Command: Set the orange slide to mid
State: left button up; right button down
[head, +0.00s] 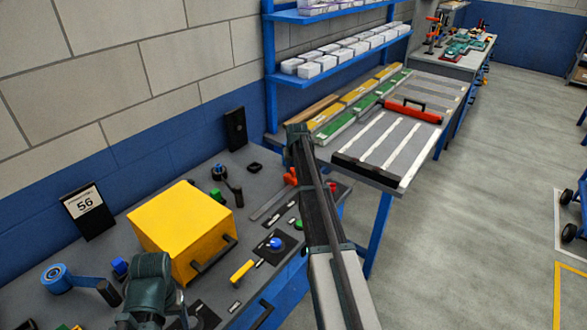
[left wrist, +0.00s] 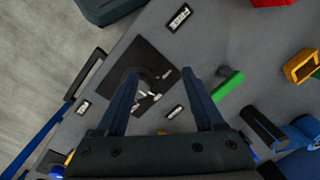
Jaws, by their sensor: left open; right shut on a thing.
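The orange slide's handle (head: 290,178) shows in the head view at the far right end of a grey track (head: 268,205) on the panel bench. My right gripper (head: 299,152) is over that handle and shut on it; its fingertips are largely hidden by my own arm. My left gripper (head: 150,288) is at the bottom left in the head view, in front of the yellow box. In the left wrist view my left gripper (left wrist: 162,104) is open and empty, above a black plate (left wrist: 158,66) with a dark lever.
A yellow box (head: 180,228) with a black handle stands left of the track. A blue knob (head: 276,243), a yellow handle (head: 242,271) and a red button (head: 333,187) are close by.

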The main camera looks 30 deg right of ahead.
dwell(0.7)
jog(key=s+a, duration=0.1)
jog(key=a, duration=0.2)
jog(key=s+a, duration=0.1)
jog(key=a, duration=0.2)
jog(key=s+a, duration=0.2)
jog(key=a, duration=0.1)
jog(key=shift+a, duration=0.15)
jog(key=shift+w, duration=0.1)
jog(key=c, duration=0.5)
grip_release()
pick_arm(q)
jog(key=shift+r, duration=0.15)
pick_arm(e)
jog(key=shift+r, duration=0.15)
pick_arm(q)
notch_tip(320, 180, up, 12)
jog(key=p, duration=1.2)
jog(key=shift+r+p, duration=0.2)
jog(key=shift+p, duration=0.15)
pick_arm(e)
jog(key=v, duration=1.3)
jog(key=shift+s+r, duration=0.2)
jog(key=shift+s, duration=0.05)
